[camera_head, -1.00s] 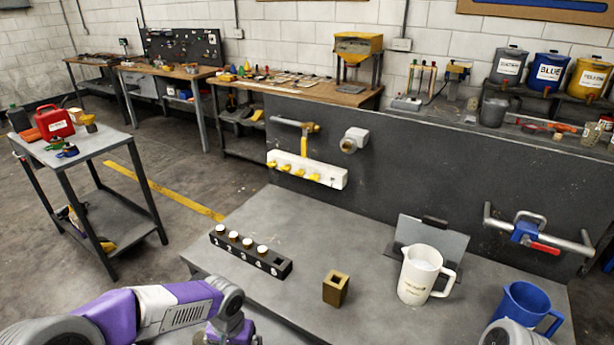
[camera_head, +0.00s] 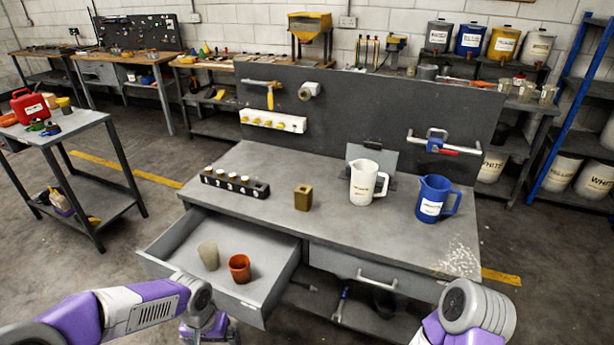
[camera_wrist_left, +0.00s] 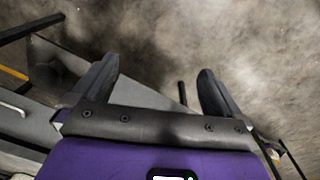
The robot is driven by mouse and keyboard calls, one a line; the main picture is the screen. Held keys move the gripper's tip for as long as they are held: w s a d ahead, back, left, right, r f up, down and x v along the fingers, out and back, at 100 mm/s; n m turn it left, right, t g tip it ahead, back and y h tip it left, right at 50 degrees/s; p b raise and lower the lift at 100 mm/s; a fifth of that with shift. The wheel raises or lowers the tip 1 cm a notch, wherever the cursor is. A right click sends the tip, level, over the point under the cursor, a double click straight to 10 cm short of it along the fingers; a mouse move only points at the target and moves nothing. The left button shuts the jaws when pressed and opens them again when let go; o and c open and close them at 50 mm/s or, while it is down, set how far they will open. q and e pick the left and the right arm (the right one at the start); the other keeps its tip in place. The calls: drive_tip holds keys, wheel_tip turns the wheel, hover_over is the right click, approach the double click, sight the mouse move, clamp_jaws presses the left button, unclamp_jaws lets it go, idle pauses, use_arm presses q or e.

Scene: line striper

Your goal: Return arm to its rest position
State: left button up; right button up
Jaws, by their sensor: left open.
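My left arm (camera_head: 150,306) comes in from the lower left of the head view and ends in front of the open left drawer (camera_head: 172,266). Its gripper is mostly hidden behind the wrist in that view. In the left wrist view the left gripper (camera_wrist_left: 157,75) is open and empty, fingers apart over concrete floor, with a grey metal edge beside it. My right arm (camera_head: 470,312) shows only by its rounded grey and purple link at the lower right. The right gripper is out of view.
The drawer holds a beige cup (camera_head: 208,255) and an orange-brown cup (camera_head: 239,268). The workbench (camera_head: 262,218) carries a numbered black rack (camera_head: 235,183), a brass block (camera_head: 303,197), a white jug (camera_head: 366,184) and a blue jug (camera_head: 434,199). A side table (camera_head: 60,128) stands left.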

use_arm(q)
drive_tip(key=s+d+f+n+h, duration=0.1)
drive_tip(key=s+d+f, duration=0.2)
drive_tip(key=f, duration=0.4)
drive_tip(key=s+d+f+n+h, duration=0.1)
drive_tip(key=s+d+f, duration=0.2)
drive_tip(key=d+f, duration=0.2)
drive_tip(key=s+d+f+h, duration=0.1)
drive_tip(key=s+d+f, duration=0.3)
drive_tip(key=f, duration=0.6)
drive_tip(key=shift+n+t+h, duration=0.3)
drive_tip(key=shift+n+h, duration=0.1)
drive_tip(key=shift+w, duration=0.1)
